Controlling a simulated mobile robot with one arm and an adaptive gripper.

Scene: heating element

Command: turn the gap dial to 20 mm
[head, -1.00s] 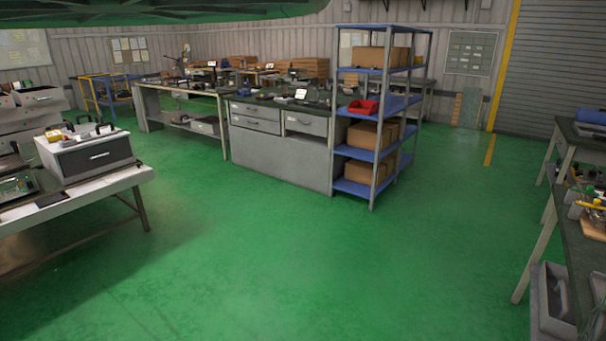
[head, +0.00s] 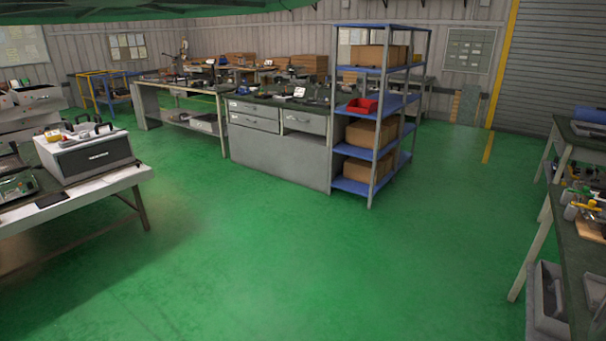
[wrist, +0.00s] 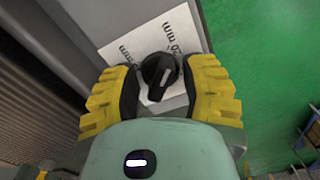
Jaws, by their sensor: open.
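My gripper (wrist: 163,88) is open, with one yellow-and-black finger on each side of the dial. Whether the fingers touch the dial cannot be told. The lower part of the plate is hidden by my gripper. The dial and gripper do not show in the head view.
In the wrist view, a grey ribbed surface (wrist: 35,90) lies at left and green floor (wrist: 265,50) at right. In the head view, a blue shelf rack (head: 375,115), a drawer bench (head: 275,150) and side tables surround open green floor.

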